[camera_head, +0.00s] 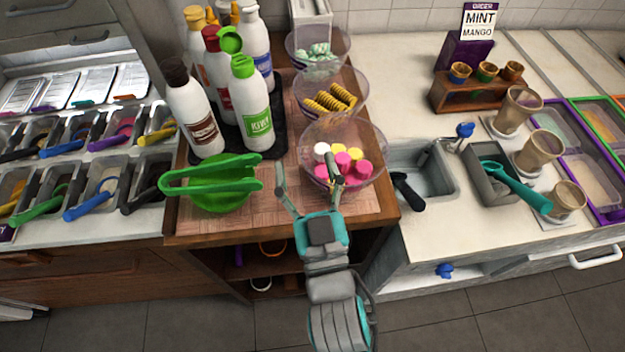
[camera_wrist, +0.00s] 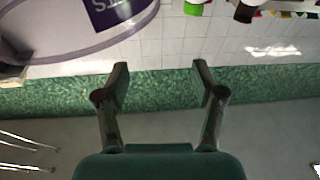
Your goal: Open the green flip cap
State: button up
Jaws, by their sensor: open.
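The white kiwi bottle (camera_head: 256,116) with a green label stands upright on a black tray among other bottles in the head view. It has a green cap (camera_head: 243,67). A round green disc (camera_head: 229,40) stands tilted just behind and above that cap; it looks like a raised lid, but I cannot see its hinge. My gripper (camera_head: 306,175) is open and empty, to the lower right of the bottle and apart from it. The wrist view also shows my gripper's two fingers (camera_wrist: 160,80) spread with nothing between them. The kiwi bottle is not clearly seen there.
A green press-like tool (camera_head: 215,190) lies in front of the bottles. A clear bowl of pink, white and yellow sweets (camera_head: 375,165) stands close by my right finger. A brown-capped bottle (camera_head: 190,115) stands left of the kiwi bottle. Toppings bins fill the left counter.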

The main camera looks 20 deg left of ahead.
jog(key=shift+s+d+f+y, duration=0.15)
jog(key=shift+s+d+y, duration=0.15)
jog(key=shift+s+d, duration=0.55)
jog(key=shift+s, duration=0.15)
